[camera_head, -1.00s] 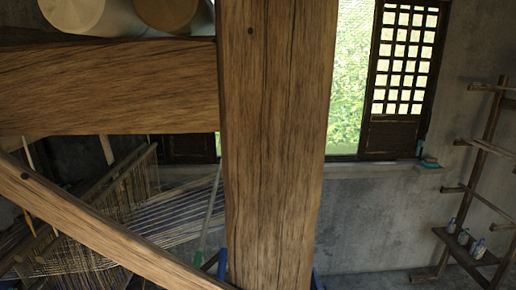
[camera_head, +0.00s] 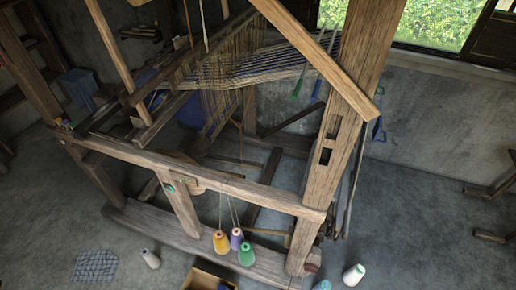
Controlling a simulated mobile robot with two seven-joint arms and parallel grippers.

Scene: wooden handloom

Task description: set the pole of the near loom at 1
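The wooden loom (camera_head: 235,182) fills the middle of the camera_head view, seen from above. Its thick right post (camera_head: 345,120) has dark rectangular slots, and a diagonal brace meets it. Thin dark rods (camera_head: 352,190) stand close behind this post; I cannot tell whether one of them is the pole. No number mark is readable. Striped cloth (camera_head: 260,65) and yellowish threads stretch across the back of the frame. Neither of my grippers is in view.
Yellow (camera_head: 220,242), purple and green cones hang by threads at the lower beam. A white cone (camera_head: 354,274) and a beige cone (camera_head: 151,258) are on the floor, near an open box (camera_head: 203,279) and a checked cloth (camera_head: 95,266). Floor at right is mostly clear.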

